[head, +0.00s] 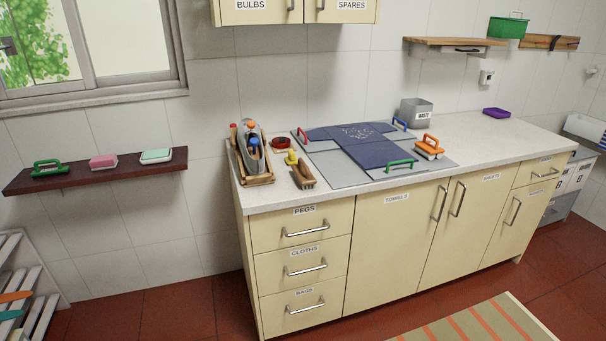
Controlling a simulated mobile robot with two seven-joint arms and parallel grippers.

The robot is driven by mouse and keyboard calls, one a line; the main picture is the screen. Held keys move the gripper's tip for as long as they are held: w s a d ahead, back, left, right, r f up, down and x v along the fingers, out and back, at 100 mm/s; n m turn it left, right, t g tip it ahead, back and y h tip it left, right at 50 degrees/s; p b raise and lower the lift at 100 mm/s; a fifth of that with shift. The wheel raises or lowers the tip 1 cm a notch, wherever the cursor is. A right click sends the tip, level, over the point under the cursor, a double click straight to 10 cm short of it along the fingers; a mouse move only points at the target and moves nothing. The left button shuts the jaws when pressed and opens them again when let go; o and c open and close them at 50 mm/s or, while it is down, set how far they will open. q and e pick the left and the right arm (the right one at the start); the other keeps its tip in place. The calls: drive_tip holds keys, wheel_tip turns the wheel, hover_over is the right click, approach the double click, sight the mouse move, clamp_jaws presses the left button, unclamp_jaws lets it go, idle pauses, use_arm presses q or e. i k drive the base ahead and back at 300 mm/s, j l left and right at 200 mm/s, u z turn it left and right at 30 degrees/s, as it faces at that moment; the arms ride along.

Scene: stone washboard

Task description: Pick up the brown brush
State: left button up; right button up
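The brown brush (303,175) lies on the light counter top (330,191) near its front edge, towards the left end. It is small in the view, and its bristles cannot be made out clearly. A yellow item (292,157) stands just behind it, and a wooden caddy (262,178) with bottles is to its left. A grey and blue board (345,172) with coloured handles lies to its right. Neither of my grippers is in view.
A red and dark round item (281,142) lies behind the brush. An orange-handled brush (430,147) and a grey tin (416,112) are farther right. A dark red wall shelf (100,175) is at left. Drawers and doors below are shut. A striped mat (480,325) lies on the floor.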

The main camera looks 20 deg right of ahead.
sight(304, 177)
drive_tip(key=i+j+z, duration=0.25)
drive_tip(key=i, duration=0.35)
drive_tip(key=i+j+z, duration=0.3)
drive_tip(key=i+j, duration=0.25)
